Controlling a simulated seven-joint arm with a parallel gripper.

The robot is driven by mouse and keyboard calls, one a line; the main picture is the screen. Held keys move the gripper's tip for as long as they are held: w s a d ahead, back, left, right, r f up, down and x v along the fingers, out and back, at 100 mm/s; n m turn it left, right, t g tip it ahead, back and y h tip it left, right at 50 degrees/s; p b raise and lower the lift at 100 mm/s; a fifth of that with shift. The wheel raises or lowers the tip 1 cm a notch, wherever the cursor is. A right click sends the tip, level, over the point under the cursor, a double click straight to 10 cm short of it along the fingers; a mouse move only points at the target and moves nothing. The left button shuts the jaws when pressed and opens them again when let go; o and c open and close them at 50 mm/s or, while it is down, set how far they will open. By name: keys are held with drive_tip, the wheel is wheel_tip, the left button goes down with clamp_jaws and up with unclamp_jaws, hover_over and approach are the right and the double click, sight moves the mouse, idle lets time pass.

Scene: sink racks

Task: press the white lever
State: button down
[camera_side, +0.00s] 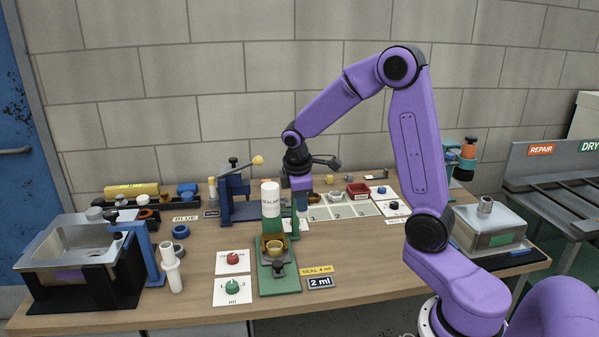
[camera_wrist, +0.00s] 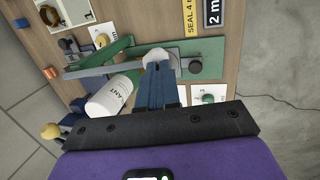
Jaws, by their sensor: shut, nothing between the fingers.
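My gripper (camera_side: 300,190) is behind and right of the white sealant bottle (camera_side: 270,199) in the side view. In the wrist view its blue fingers (camera_wrist: 157,70) are together and empty, pointing over the green stand (camera_wrist: 205,50). The bottle lies just left of the fingers there (camera_wrist: 108,98). A pale rounded piece (camera_wrist: 157,55) shows at the fingertips; I cannot tell whether it is the white lever's end, or whether the fingers touch it. A pale bar (camera_wrist: 100,72) runs beside a green arm toward it. A tan cup (camera_side: 275,246) sits on the green stand in the side view.
A blue press (camera_side: 225,195) with a yellow-knobbed handle stands left of the gripper. Red (camera_side: 233,258) and green (camera_side: 232,287) buttons are left of the green stand. A metal sink (camera_side: 80,245) and a white upright pipe piece (camera_side: 171,267) are farther left. The front right tabletop is clear.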

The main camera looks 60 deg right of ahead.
drive_tip(key=shift+s+a+f, duration=0.1)
drive_tip(key=shift+s+f, duration=0.1)
drive_tip(key=shift+f, duration=0.85)
drive_tip(key=s+a+v, duration=0.2)
drive_tip(key=v, duration=1.2)
drive_tip(key=shift+f, duration=0.25)
drive_tip(key=shift+a, duration=0.15)
drive_tip(key=s+a+f+n+y, duration=0.2)
drive_tip(key=s+a+f, duration=0.2)
drive_tip(key=s+a, duration=0.55)
drive_tip(key=s+a+f+n+y, duration=0.1)
drive_tip(key=s+f, duration=0.3)
drive_tip(key=s, duration=1)
drive_tip(key=shift+s+n+g, duration=0.25)
drive_tip(key=shift+n+g, duration=0.05)
drive_tip(key=shift+n, duration=0.1)
